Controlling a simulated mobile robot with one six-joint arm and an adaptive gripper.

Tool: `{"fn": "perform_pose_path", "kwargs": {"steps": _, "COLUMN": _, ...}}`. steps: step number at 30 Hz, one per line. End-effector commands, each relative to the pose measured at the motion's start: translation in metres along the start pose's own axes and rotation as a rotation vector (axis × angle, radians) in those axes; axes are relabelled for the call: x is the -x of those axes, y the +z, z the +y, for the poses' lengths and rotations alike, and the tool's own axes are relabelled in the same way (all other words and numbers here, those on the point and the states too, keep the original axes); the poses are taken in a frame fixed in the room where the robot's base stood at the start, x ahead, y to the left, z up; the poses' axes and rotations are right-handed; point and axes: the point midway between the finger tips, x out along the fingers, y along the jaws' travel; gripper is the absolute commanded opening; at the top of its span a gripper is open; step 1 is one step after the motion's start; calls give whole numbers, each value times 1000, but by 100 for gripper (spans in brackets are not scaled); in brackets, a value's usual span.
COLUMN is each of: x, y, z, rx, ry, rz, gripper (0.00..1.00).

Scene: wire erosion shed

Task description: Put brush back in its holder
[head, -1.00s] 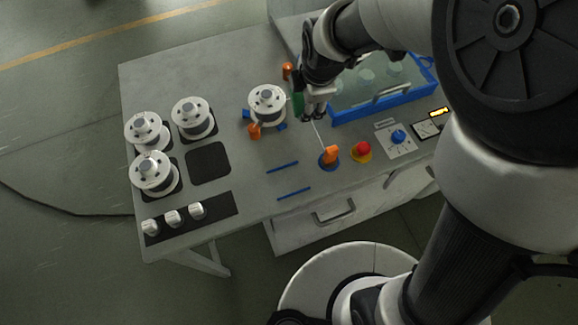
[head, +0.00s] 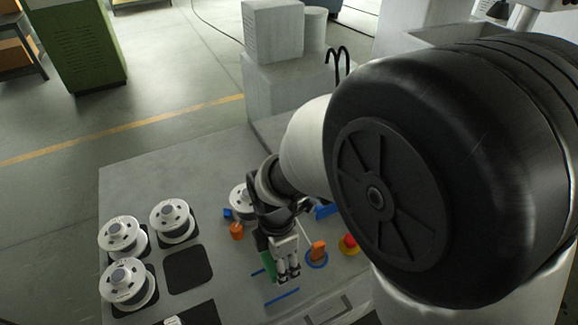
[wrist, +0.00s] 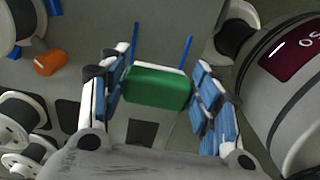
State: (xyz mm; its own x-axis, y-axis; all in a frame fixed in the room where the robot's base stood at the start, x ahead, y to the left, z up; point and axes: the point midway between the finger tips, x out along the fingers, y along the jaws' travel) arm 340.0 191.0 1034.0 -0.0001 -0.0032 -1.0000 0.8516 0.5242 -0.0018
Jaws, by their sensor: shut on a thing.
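The brush, a green block with a white edge, shows between my fingers in the wrist view (wrist: 158,90). In the head view, part of its green body (head: 265,243) shows beside my gripper. My gripper (head: 288,274) is shut on the brush and points down over the front part of the grey table. Two thin parallel blue strips lie on the table by my gripper; the nearer one (head: 282,296) is clear in the head view, the other partly covered. Both strips show beyond the brush in the wrist view (wrist: 187,50). I cannot make out an upright holder.
An orange knob (head: 318,250) on a blue base and a red button (head: 349,243) stand just right of my gripper. A white spool (head: 240,198) and an orange piece (head: 236,231) are behind left. More spools (head: 129,284) stand at left, near an empty dark pad (head: 189,269).

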Motion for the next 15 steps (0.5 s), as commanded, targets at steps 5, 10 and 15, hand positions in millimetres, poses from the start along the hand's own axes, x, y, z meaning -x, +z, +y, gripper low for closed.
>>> {"fn": "perform_pose_path", "kwargs": {"steps": 5, "x": -26, "y": 0, "z": 0, "rx": 0, "ry": -1, "rz": 0, "gripper": 29}}
{"fn": "perform_pose_path", "kwargs": {"steps": 10, "x": -37, "y": 0, "z": 0, "rx": 0, "ry": -2, "rz": 0, "gripper": 29}}
{"fn": "perform_pose_path", "kwargs": {"steps": 15, "x": -64, "y": 0, "z": 0, "rx": 0, "ry": -2, "rz": 0, "gripper": 29}}
